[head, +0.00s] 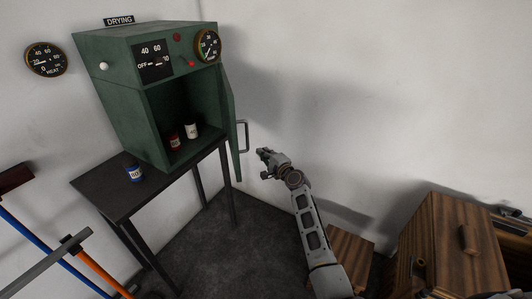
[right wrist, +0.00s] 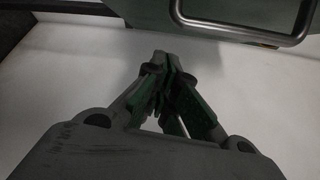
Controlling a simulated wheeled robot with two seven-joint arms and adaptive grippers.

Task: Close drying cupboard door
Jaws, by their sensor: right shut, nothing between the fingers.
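The green drying cupboard (head: 122,73) stands on a dark table with its front open. Its door (head: 232,125) is swung out on the right side and seen nearly edge-on. The door's metal handle (head: 243,136) faces right, and it also shows at the top of the right wrist view (right wrist: 245,38). My right gripper (head: 264,156) is shut and empty, a little right of and below the handle, apart from it. In the right wrist view its fingertips (right wrist: 160,58) meet below the handle. My left gripper is not in view.
A red jar (head: 174,141) and a white jar (head: 191,131) stand inside the cupboard. Wooden furniture (head: 455,240) is at the lower right. Poles with blue and orange handles are at the left.

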